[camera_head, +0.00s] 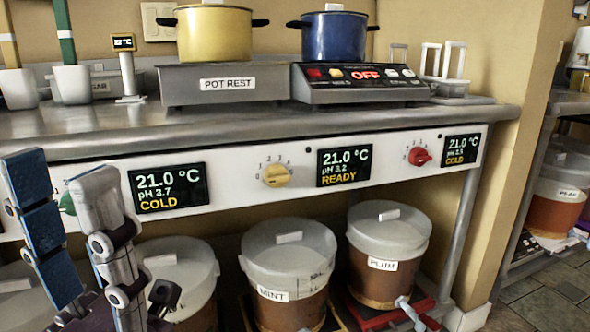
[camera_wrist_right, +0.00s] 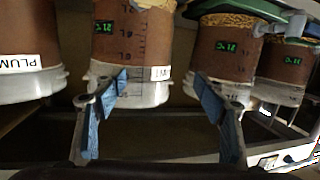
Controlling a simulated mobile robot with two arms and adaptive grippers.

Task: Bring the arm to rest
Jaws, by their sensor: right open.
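I cannot tell whether the fingers touch any bucket.
The mint bucket (camera_head: 287,268) and plum bucket (camera_head: 388,255) stand under the counter (camera_head: 120,122). Above them are a yellow knob (camera_head: 276,176) and a red knob (camera_head: 420,157). A yellow pot (camera_head: 214,35) and blue pot (camera_head: 334,37) stand on top. Floor (camera_head: 545,287) shows at right.

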